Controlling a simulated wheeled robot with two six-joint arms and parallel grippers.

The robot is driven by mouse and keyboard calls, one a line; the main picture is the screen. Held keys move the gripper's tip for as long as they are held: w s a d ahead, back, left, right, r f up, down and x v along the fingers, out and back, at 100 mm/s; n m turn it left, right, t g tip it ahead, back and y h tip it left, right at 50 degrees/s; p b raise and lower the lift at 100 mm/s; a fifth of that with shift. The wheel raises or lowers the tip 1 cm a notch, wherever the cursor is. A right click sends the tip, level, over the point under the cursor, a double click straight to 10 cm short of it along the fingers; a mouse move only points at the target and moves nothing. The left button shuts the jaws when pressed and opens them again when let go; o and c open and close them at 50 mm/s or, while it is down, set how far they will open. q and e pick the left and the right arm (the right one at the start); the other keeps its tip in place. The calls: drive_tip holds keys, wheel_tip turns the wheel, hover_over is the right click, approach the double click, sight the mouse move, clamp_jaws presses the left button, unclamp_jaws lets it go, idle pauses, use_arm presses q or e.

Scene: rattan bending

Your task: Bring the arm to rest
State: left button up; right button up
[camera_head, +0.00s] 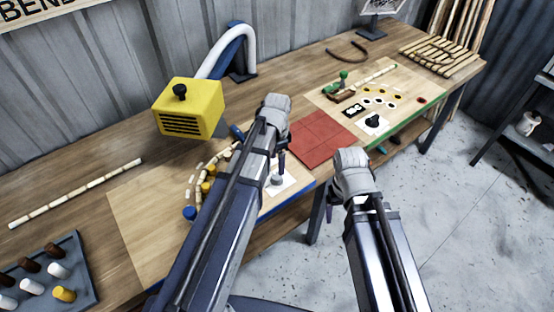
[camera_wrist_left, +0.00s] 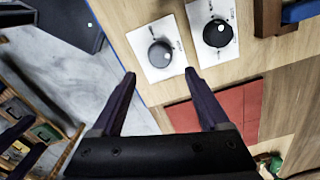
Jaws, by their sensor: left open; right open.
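My left gripper (camera_head: 281,160) hangs over the workbench, pointing down near a black knob (camera_head: 277,180) on a white card. In the left wrist view its two dark fingers (camera_wrist_left: 159,74) are spread apart with nothing between them.
A red mat (camera_head: 320,138) lies between the work areas. A yellow box (camera_head: 190,107) with a white curved hose (camera_head: 235,45) stands behind my left arm. A curved rattan piece (camera_head: 196,172) lies by pegs. A peg tray (camera_head: 75,262) is front left. Floor at right is clear.

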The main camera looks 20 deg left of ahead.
idle(0.3)
use_arm(q)
drive_tip(key=s+d+n+y, duration=0.1)
drive_tip(key=s+d+n, duration=0.6)
drive_tip(key=s+d, duration=0.3)
drive_tip(key=s, duration=0.4)
drive_tip(key=shift+s+d, duration=0.25)
drive_tip(key=shift+d, duration=0.05)
